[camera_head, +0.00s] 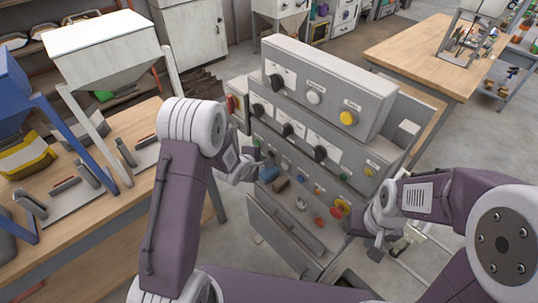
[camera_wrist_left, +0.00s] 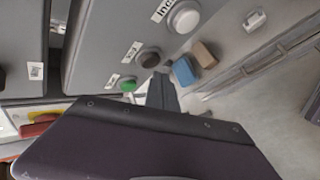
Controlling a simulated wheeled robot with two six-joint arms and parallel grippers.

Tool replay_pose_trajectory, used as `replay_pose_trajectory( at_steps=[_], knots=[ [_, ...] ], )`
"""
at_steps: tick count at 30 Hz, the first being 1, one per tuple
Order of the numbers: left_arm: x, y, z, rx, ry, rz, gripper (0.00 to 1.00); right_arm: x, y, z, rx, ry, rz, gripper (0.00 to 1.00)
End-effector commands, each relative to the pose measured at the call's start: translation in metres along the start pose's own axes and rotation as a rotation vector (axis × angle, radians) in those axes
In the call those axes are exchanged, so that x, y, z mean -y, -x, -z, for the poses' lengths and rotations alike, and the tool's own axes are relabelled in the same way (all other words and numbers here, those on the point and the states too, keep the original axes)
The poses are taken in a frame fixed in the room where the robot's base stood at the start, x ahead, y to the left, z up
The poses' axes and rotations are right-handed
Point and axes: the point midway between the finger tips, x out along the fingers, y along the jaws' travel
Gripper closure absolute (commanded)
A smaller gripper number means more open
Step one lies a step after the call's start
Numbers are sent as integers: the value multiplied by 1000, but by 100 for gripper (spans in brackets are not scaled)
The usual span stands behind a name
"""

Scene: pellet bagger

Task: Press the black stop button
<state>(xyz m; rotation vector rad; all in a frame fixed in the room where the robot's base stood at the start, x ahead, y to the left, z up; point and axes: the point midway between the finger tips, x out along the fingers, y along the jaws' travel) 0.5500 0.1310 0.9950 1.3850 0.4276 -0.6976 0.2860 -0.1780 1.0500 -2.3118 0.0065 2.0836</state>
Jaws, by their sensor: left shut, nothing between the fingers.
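A round black button (camera_wrist_left: 150,58) sits on the grey control panel in the left wrist view, between a green button (camera_wrist_left: 128,85) and a white button (camera_wrist_left: 183,17). Its label is too blurred to read surely. My left gripper (camera_wrist_left: 163,92) is shut and empty, its tips close to the panel just below the black and green buttons. I cannot tell whether it touches anything. In the head view my left gripper (camera_head: 247,165) is at the left side of the panel's lower rows. My right gripper (camera_head: 376,243) hangs by the panel's right side; its fingers are unclear.
The control cabinet (camera_head: 330,75) carries several black knobs and a yellow button (camera_head: 347,118). A blue block (camera_wrist_left: 184,70) and a brown block (camera_wrist_left: 205,54) are close to my left fingers. A wooden bench (camera_head: 125,215) stands left.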

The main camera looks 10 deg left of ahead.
Motion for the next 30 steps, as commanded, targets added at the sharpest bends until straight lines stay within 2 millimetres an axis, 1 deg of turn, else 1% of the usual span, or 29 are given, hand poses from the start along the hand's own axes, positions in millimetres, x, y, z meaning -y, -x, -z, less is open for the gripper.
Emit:
replay_pose_trajectory(
  at_steps=[4,15,18,30],
  knots=[
    [2,4,3,-1,1,1,100,0,1,0,0,0,0,64],
    [25,35,26,-2,3,1,100,0,7,1,0,0,0,64],
    [29,40,30,-2,3,1,100,0,7,1,0,0,0,64],
    [31,42,30,0,1,0,100,0,7,1,0,0,0,64]
  ],
)
